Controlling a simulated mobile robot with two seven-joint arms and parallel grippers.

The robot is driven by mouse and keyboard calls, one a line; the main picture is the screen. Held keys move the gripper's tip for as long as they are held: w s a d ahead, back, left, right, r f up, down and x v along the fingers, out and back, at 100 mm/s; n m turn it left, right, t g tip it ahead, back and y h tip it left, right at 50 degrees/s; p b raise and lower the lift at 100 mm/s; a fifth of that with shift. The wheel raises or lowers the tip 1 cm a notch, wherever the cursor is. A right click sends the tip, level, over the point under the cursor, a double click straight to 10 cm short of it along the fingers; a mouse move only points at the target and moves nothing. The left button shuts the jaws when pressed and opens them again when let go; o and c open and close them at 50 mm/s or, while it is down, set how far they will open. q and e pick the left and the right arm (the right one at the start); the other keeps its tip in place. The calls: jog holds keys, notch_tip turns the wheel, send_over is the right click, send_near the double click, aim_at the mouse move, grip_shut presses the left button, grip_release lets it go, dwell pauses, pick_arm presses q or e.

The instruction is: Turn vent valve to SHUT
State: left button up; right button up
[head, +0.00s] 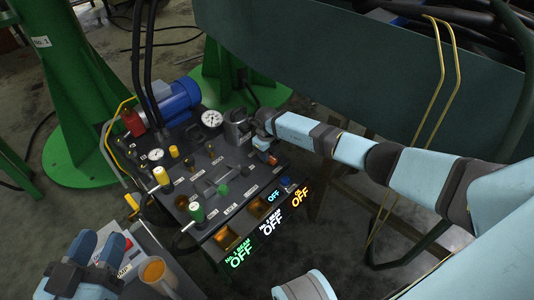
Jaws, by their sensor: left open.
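A dark control panel (206,167) carries several valves and knobs, and its small labels are too small to read. I cannot tell which one is the vent valve. A yellow-topped handle (162,176) and a green-topped handle (196,211) stand along its left side. A green knob (221,190) sits near the middle and a yellow knob (174,151) farther back. My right gripper (240,128) is at the panel's back right corner; its fingers are too small and dark to read, and what lies between them is hidden. My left gripper (97,243) is open at the lower left, apart from the panel.
A round gauge (212,119) and a blue motor (178,97) stand at the panel's back. Lit signs reading OFF (271,228) show along the front edge. An orange cup-like item (153,271) is beside my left gripper. Green columns (75,110) and a large green bin (370,85) surround the panel.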

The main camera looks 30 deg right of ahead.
jog(key=shift+c, duration=1.1)
